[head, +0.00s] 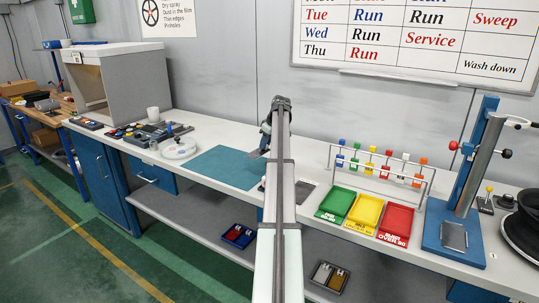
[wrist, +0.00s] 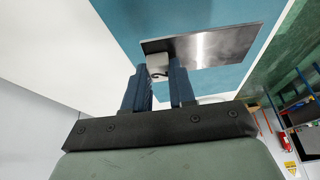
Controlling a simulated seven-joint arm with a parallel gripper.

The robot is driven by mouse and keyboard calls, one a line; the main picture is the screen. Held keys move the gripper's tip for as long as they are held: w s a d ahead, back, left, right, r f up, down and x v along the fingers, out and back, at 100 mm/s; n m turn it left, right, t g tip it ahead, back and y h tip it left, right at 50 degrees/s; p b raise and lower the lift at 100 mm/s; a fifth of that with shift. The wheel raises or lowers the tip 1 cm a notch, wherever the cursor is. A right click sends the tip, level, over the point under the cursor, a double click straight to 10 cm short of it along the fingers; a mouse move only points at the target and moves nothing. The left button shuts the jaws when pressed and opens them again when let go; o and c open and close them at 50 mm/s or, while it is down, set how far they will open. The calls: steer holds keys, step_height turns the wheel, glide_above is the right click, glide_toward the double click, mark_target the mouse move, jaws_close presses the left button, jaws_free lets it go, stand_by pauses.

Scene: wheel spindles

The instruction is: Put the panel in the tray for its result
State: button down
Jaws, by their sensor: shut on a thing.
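A flat grey metal panel (wrist: 205,47) shows in the wrist view, with its near edge between the two blue fingers of my gripper (wrist: 160,80). My gripper is shut on the panel. In the head view the panel (head: 257,154) is a small grey piece over the blue mat (head: 222,168), and my gripper (head: 264,140) is partly hidden behind my own arm. Green (head: 334,205), yellow (head: 363,212) and red (head: 395,222) trays stand side by side at the right of the bench. Their printed labels are too small to read fully.
A rack with several coloured-handled tools (head: 380,165) stands behind the trays. A blue-based column stand (head: 453,236) is right of them. A white round dish (head: 179,148) and cluttered tools (head: 150,132) lie left of the mat. A grey booth (head: 117,78) stands far left.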

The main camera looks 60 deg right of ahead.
steer(key=s+a+r, duration=0.1)
steer(key=s+a, duration=0.1)
steer(key=s, duration=1.7)
steer(key=s+a, duration=0.3)
steer(key=s, duration=1.7)
steer(key=shift+n, duration=0.4)
steer(key=shift+w+d+f, duration=0.1)
steer(key=shift+f, duration=2.25)
steer(key=shift+w+d+f, duration=0.1)
steer(key=shift+f, duration=2.2)
steer(key=shift+f, duration=0.1)
steer(key=c, duration=1.2)
jaws_free()
steer(key=v, duration=1.2)
steer(key=shift+d, duration=0.2)
